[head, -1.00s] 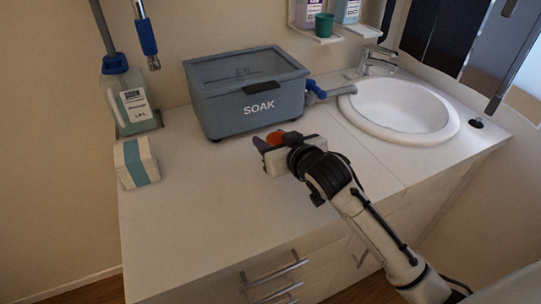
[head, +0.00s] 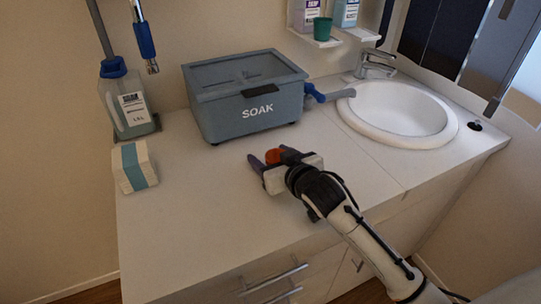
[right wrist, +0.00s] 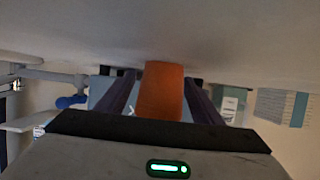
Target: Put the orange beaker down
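The orange beaker (head: 272,156) is between the two dark fingers of my right gripper (head: 273,159), over the front part of the white counter in the head view. My left gripper is in neither view.
The grey SOAK tub (head: 245,97) stands behind the gripper, with a blue-handled tap at its right. A white sink (head: 401,112) is at the right. A jug (head: 126,100) and a white-and-teal box (head: 134,166) stand at the left. The counter (head: 205,215) is clear in front.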

